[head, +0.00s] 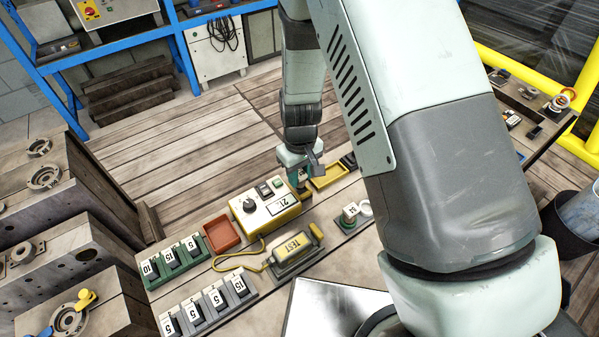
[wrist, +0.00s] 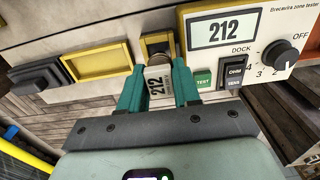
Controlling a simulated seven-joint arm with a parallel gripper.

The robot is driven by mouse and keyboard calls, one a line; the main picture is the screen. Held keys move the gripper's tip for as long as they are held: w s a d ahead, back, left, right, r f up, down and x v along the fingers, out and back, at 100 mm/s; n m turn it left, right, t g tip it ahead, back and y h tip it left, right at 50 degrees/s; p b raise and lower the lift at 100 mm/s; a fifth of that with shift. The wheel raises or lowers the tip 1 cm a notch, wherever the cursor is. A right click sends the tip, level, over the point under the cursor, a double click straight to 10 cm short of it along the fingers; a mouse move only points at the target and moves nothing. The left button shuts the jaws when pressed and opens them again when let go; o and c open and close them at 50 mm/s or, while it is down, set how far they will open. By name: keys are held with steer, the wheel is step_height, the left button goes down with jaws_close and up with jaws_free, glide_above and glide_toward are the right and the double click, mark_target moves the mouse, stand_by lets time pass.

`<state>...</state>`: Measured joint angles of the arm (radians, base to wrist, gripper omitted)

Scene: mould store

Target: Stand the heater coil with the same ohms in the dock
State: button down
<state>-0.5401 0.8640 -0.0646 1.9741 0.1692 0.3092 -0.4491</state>
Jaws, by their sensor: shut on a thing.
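My gripper (wrist: 155,74) is shut on a heater coil (wrist: 157,84), a pale body with a metal end and a label reading 212. The zone tester (wrist: 240,32) beside it has a display that also reads 212. The coil is at a small yellow-edged socket (wrist: 155,39), near the word DOCK on the tester; I cannot tell whether it is seated. In the head view my gripper (head: 302,178) is just behind the yellow tester (head: 264,214), and the held coil is mostly hidden. Another small upright piece (head: 350,212) with a number label stands on the bench.
A yellow tray (head: 331,176) and a dark block (wrist: 40,77) lie beside the gripper.

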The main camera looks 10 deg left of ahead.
steer(key=shift+f, duration=0.8)
stand_by(1.0)
steer(key=c, duration=0.9)
jaws_free()
steer(key=shift+o, duration=0.9)
steer(key=shift+s+a, duration=0.15)
steer(key=shift+c, duration=1.1)
steer(key=shift+r, duration=0.1)
